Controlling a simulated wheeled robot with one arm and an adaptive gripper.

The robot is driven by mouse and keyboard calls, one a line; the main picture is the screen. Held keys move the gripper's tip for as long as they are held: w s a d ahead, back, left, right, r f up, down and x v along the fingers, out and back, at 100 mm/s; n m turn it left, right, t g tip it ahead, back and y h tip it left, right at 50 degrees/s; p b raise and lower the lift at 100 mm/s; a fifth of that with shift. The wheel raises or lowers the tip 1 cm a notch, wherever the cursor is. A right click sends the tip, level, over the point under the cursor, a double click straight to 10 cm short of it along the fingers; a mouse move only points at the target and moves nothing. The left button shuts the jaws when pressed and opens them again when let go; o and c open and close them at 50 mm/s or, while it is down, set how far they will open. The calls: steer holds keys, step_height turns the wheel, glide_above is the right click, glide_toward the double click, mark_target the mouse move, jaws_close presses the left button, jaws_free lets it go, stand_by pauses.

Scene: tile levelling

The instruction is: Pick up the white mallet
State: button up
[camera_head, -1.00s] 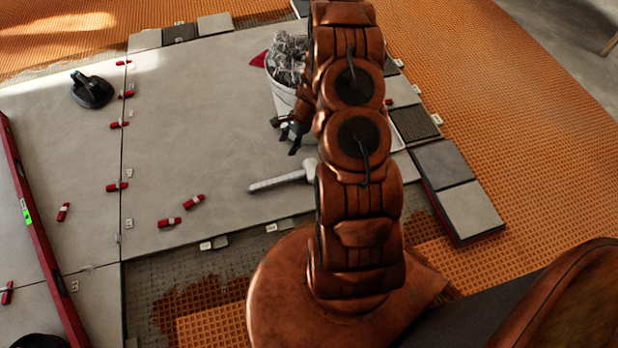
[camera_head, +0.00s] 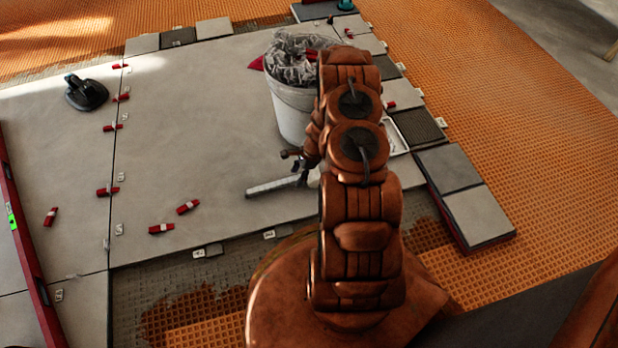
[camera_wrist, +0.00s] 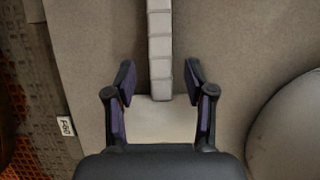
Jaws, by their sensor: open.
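The white mallet lies on the large grey tile; its ribbed pale handle (camera_head: 270,187) points left in the head view, and its head is partly hidden by my arm. In the wrist view the handle (camera_wrist: 160,45) runs up the middle, with a wider pale block, apparently the mallet head (camera_wrist: 160,122), below it. My gripper (camera_wrist: 160,78) is open, one finger on each side of the mallet, with gaps visible on both sides. In the head view my gripper (camera_head: 297,166) is just above the mallet, partly hidden by the arm.
A white bucket (camera_head: 292,112) with crumpled grey contents stands close behind the mallet; its rounded side (camera_wrist: 290,130) shows right in the wrist view. Red wedges (camera_head: 187,207) and a black suction cup (camera_head: 86,92) lie left. Stacked tiles (camera_head: 465,195) stand right.

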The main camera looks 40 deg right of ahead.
steer(key=shift+b+x, duration=0.3)
steer(key=shift+x, duration=1.05)
jaws_close()
